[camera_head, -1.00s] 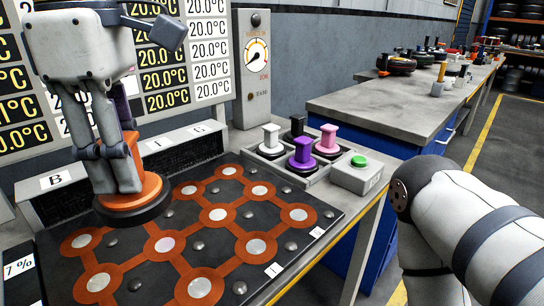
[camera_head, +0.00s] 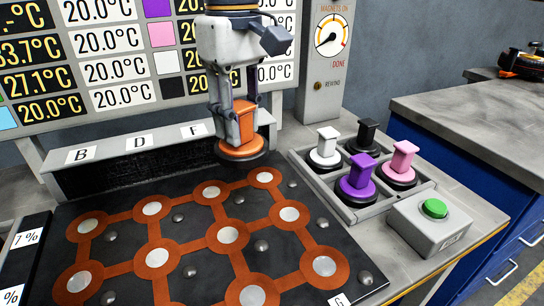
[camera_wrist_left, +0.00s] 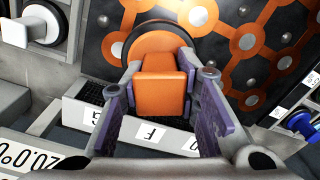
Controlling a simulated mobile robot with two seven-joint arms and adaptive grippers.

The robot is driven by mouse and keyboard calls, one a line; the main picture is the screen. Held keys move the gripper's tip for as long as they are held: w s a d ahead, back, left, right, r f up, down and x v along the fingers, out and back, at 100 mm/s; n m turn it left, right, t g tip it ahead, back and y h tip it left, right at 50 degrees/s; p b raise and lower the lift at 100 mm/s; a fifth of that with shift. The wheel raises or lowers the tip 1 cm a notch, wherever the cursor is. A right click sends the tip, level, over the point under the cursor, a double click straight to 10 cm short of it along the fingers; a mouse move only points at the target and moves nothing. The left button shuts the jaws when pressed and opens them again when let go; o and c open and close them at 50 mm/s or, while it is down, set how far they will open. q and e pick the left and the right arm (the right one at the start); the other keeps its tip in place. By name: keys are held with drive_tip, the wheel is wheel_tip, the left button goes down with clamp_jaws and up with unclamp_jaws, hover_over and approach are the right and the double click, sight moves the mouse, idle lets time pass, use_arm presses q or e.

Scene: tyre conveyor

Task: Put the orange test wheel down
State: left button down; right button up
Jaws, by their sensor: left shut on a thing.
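The orange test wheel (camera_head: 240,151), an orange disc with a dark tyre and an orange post, is upright at the back edge of the dark board (camera_head: 120,226), near the label F. My left gripper (camera_head: 236,120) comes down from above and is shut on its post. In the left wrist view the wheel (camera_wrist_left: 160,44) sits between the two fingers (camera_wrist_left: 166,80). The wheel's underside is hidden, so I cannot tell whether it touches the board. My right gripper is out of view.
The board has orange rings with pale discs. A tray (camera_head: 350,211) right of it holds white, black, purple and pink knobs. A box with a green button (camera_head: 435,208) stands in front. Behind are a temperature display (camera_head: 115,65) and a dial panel (camera_head: 325,60).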

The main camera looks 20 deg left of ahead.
use_arm(q)
drive_tip(key=w+f, duration=0.3)
drive_tip(key=w, duration=0.1)
drive_tip(key=w+f+b, duration=0.1)
drive_tip(key=w+f, duration=0.2)
drive_tip(key=f, duration=0.1)
drive_tip(key=shift+w+a+f, duration=0.1)
drive_tip(key=shift+w+f, duration=0.05)
drive_tip(key=shift+w, duration=0.25)
drive_tip(key=f, duration=0.2)
drive_tip(key=shift+w+f, duration=0.2)
drive_tip(key=shift+f, duration=0.35)
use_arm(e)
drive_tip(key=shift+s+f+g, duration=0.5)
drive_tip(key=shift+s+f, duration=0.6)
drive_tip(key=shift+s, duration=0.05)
use_arm(q)
drive_tip(key=shift+f, duration=0.15)
drive_tip(key=c, duration=1.2)
unclamp_jaws()
wheel_tip(320, 180, up, 12)
drive_tip(key=shift+r+b, duration=0.1)
drive_tip(key=shift+b, duration=0.2)
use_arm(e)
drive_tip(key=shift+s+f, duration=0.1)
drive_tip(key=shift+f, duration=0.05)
